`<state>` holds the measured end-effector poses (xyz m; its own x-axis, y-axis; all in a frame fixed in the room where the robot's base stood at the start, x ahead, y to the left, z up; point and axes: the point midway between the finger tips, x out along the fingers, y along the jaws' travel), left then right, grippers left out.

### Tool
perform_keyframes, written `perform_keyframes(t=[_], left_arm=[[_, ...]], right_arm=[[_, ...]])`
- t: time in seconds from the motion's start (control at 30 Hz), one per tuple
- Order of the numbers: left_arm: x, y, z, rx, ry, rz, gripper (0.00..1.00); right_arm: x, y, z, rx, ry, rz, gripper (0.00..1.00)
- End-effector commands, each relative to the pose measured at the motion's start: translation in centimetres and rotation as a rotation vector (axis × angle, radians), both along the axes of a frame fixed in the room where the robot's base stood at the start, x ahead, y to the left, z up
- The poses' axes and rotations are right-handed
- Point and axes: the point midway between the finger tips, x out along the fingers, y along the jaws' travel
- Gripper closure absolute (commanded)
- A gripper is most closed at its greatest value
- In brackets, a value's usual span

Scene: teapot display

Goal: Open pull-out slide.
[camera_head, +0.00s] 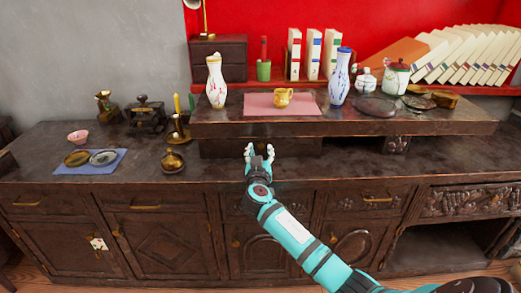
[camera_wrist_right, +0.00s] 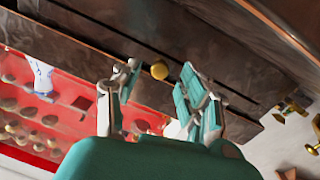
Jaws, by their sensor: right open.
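The pull-out slide (camera_head: 225,147) is a dark wooden panel under the raised shelf, and it looks pushed in. Its small round brass knob (camera_wrist_right: 159,70) shows in the right wrist view. My right gripper (camera_head: 259,151) is open in front of the slide. In the right wrist view its two fingers (camera_wrist_right: 160,72) appear on either side of the knob, with gaps on both sides. I cannot tell how far the knob lies from the fingertips in depth. In the head view the gripper hides the knob. My left gripper is not in view.
The raised shelf (camera_head: 400,123) overhangs the slide. On it stand a white vase (camera_head: 216,82), a blue-patterned vase (camera_head: 340,77) and a yellow cup (camera_head: 284,97) on a pink mat (camera_head: 256,106). A brass pot (camera_head: 172,160) and a blue mat (camera_head: 95,169) lie left on the counter.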

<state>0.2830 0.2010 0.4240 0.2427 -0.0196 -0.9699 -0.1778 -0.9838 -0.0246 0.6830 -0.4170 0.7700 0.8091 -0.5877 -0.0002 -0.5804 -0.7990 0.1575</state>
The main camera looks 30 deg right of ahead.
Motion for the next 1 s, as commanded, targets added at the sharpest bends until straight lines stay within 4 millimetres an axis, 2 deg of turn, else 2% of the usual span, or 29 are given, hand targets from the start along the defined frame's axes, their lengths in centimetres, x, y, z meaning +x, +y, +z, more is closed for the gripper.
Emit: perform_keyframes(t=[0.2,0.5,0.83,1.0], left_arm=[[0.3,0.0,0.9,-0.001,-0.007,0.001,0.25],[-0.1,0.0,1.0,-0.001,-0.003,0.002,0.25],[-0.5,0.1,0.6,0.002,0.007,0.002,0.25],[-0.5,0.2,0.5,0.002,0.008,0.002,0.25]], right_arm=[[1.6,-1.1,0.0,-0.001,0.001,0.001,0.57],[1.8,-1.2,0.0,-0.001,0.001,0.001,0.57],[1.7,-1.2,0.0,-0.001,0.001,0.001,0.99],[1.7,-1.2,-0.1,-0.001,0.001,0.001,1.0]])
